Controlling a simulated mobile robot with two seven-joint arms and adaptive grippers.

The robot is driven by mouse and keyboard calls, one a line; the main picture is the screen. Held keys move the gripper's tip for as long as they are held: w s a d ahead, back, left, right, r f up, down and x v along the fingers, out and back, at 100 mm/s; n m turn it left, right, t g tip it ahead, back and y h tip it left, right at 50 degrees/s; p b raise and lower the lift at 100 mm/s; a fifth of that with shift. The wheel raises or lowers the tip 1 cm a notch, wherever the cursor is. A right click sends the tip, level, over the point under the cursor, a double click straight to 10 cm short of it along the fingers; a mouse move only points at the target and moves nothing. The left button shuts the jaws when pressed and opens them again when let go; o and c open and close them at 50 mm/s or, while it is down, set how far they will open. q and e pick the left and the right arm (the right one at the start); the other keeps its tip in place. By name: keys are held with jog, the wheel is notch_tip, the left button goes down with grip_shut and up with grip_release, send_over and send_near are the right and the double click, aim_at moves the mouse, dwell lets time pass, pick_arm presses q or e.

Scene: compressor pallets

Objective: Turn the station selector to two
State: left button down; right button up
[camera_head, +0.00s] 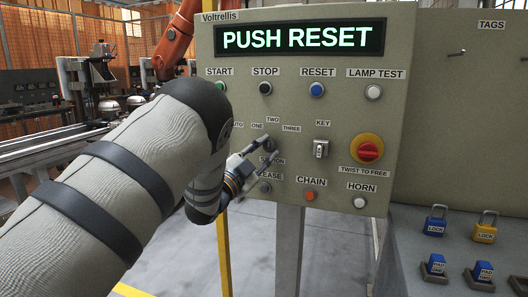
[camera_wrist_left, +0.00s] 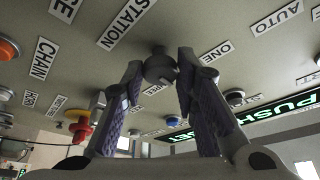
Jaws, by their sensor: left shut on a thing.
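The station selector (camera_head: 269,144) is a small dark knob on the grey panel, with the labels AUTO, ONE, TWO and THREE around its top and STATION below. In the left wrist view the selector (camera_wrist_left: 160,66) is a dark round knob between my fingertips. My left gripper (camera_head: 262,152) reaches it from the left and is shut on it; the wrist view shows a finger on each side (camera_wrist_left: 158,75). My forearm hides part of the panel's left side. Which label the selector points at cannot be told. My right gripper is not in view.
The display (camera_head: 295,38) reads PUSH RESET. The key switch (camera_head: 321,148), red twist-to-free knob (camera_head: 368,149), orange chain button (camera_head: 310,196) and blue reset button (camera_head: 317,89) are near. Blue and yellow padlocks (camera_head: 484,230) lie at the lower right.

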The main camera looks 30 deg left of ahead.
pick_arm(q)
jog(key=c, duration=1.2)
grip_release()
jog(key=shift+c, duration=0.2)
jog(key=v, duration=1.2)
